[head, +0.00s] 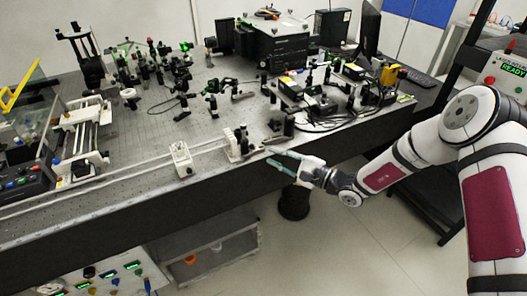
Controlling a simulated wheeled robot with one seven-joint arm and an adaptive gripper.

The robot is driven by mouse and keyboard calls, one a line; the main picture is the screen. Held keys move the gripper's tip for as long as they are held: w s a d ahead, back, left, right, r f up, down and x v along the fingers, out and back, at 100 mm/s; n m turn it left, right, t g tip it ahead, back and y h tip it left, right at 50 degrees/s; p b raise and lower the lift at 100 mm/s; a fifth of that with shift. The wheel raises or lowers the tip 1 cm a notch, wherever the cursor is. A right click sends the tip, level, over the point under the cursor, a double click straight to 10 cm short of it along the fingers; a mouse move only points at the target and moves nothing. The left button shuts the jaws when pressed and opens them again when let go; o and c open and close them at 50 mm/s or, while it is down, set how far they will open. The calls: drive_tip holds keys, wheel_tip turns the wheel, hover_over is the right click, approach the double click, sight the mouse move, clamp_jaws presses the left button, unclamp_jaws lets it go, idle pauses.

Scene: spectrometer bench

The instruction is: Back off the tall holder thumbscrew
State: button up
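My gripper (271,156) reaches in from the right at the bench's front edge. Its two teal fingers are spread apart with nothing seen between them, and they point left. A taller white holder with upright posts (236,145) stands on the rail, just left of my fingertips. There appears to be a gap between them. A lower white holder (181,160) stands on the rail further left. The thumbscrew on the tall holder is too small to make out clearly.
A dark optical bench (140,190) carries a pale rail (120,175) along its front. Dark mounts (288,125) stand close behind my fingers. Optics and cables crowd the back and right. A roller device (80,140) stands at the left. Floor in front is open.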

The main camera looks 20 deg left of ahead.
drive_tip(key=shift+s+d, duration=0.2)
drive_tip(key=shift+d, duration=0.85)
drive_tip(key=shift+s+d, duration=0.15)
drive_tip(key=shift+d, duration=0.9)
drive_tip(key=s+d+r+n+g+h, duration=0.3)
drive_tip(key=s+d+r+n, duration=0.15)
drive_tip(key=r, duration=0.35)
drive_tip(key=s+d+r+n+g+h, duration=0.35)
drive_tip(key=s+r, duration=0.25)
drive_tip(key=r, duration=0.2)
drive_tip(key=s+d+r+t+h, duration=0.4)
drive_tip(key=s+d, duration=0.5)
drive_tip(key=d, duration=0.4)
drive_tip(key=s+d+r+n+t+h, duration=0.1)
drive_tip(key=s+d+r+t+h, duration=0.3)
drive_tip(key=d, duration=0.9)
drive_tip(key=s+r+h, duration=0.3)
drive_tip(key=s+r, duration=0.1)
drive_tip(key=s, duration=0.1)
drive_tip(key=shift+r, duration=0.3)
